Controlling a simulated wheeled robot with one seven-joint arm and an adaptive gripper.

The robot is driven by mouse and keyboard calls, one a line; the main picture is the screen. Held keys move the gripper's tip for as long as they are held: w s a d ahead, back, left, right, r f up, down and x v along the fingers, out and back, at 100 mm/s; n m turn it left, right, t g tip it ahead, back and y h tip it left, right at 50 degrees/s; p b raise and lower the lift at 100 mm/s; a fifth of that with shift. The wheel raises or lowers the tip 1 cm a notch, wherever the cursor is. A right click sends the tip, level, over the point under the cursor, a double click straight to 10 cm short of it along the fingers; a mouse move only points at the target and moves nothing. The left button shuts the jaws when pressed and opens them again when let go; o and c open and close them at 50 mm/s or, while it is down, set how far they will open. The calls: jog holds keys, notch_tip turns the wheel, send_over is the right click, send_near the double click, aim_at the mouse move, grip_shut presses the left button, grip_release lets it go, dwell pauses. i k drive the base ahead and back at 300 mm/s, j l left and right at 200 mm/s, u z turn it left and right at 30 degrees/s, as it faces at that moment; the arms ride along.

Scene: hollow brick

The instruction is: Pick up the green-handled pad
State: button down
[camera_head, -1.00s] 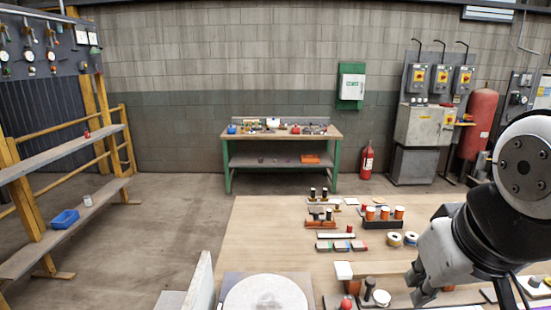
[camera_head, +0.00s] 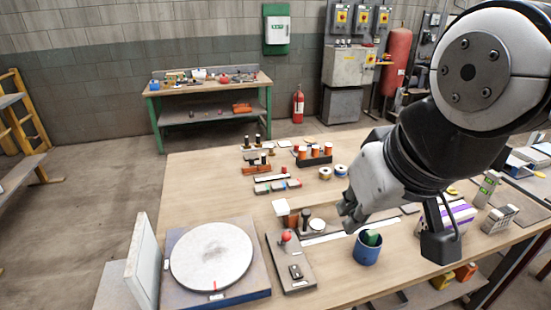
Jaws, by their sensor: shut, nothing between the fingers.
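A row of small pads with coloured tops lies on the wooden table (camera_head: 190,190), beyond my gripper and to its left. The leftmost pad (camera_head: 262,188) looks greenish, and the ones beside it look blue and red. They are too small for me to be sure of the handles. A blue cup (camera_head: 366,252) with a green thing (camera_head: 373,238) in it stands close to my gripper; I cannot tell what that green thing is. My gripper (camera_head: 348,218) is shut and empty, pointing down above the table near the cup.
A round grey disc (camera_head: 211,257) on a blue-edged base stands at the front left, beside an upright white panel (camera_head: 142,262). A grey plate with a red knob (camera_head: 286,237) lies nearby. Orange-topped spools (camera_head: 315,152) stand behind. Bare table lies left of the pads.

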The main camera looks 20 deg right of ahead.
aim_at(371, 236)
jog(key=z, duration=0.7)
jog(key=i+l+u, duration=0.2)
jog(key=l, duration=0.2)
jog(key=k+j+z, duration=0.1)
jog(key=k, duration=0.2)
